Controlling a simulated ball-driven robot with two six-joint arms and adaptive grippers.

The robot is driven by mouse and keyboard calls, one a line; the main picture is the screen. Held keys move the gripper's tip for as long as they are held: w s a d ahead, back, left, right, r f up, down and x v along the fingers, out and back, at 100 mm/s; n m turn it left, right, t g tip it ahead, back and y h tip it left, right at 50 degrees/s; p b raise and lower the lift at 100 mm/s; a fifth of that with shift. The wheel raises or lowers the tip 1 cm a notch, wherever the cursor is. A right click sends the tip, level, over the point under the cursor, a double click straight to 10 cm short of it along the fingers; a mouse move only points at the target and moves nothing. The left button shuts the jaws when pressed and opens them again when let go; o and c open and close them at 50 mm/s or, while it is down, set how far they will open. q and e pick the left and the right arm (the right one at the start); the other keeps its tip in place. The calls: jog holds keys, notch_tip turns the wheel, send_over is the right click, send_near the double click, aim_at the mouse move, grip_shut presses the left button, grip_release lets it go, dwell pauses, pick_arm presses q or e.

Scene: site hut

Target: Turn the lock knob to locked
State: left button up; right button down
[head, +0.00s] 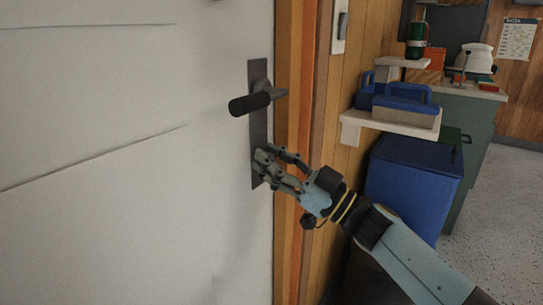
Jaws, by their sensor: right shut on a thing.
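The white door (130,120) fills the left of the head view. Near its right edge is a dark lock plate (259,75) with a black lever handle (252,103) pointing left. My right gripper (262,160) is at the lower part of the plate, below the lever. Its fingers are shut around the lock knob there; the fingers hide the knob, so I cannot tell which way it is turned. My left gripper is not in view.
A wooden door frame (289,60) runs beside the door. To the right are a shelf (395,124) with blue toolboxes (405,98), a blue bin (415,170) and a green cabinet (480,130). Speckled floor (500,210) is open at far right.

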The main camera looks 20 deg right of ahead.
jog(key=n+g, duration=0.1)
jog(key=n, duration=0.2)
jog(key=n+g+y, duration=0.1)
jog(key=n, duration=0.2)
jog(key=shift+r+g+y, duration=0.15)
jog(key=shift+g+y, duration=0.15)
jog(key=shift+g, duration=0.1)
jog(key=n+g, duration=0.1)
jog(key=n, duration=0.1)
jog(key=n+g, duration=0.1)
jog(key=n, duration=0.2)
jog(key=shift+a+p, duration=0.15)
jog(key=shift+p, duration=0.2)
jog(key=n, duration=0.1)
jog(key=n+g, duration=0.1)
jog(key=n, duration=0.3)
jog(key=shift+f+g+p, duration=0.25)
jog(key=shift+g+p, duration=0.05)
jog(key=shift+g, duration=0.1)
jog(key=shift+a+f+n+g+h, duration=0.15)
jog(key=shift+n+h, duration=0.1)
jog(key=shift+n, duration=0.5)
jog(key=shift+d+f+n+g+h, duration=0.15)
jog(key=shift+n+h, duration=0.1)
jog(key=shift+n, duration=0.5)
jog(key=shift+a+r, duration=0.1)
jog(key=c, duration=1.4)
grip_release()
jog(key=shift+s, duration=0.1)
jog(key=shift+o, duration=0.4)
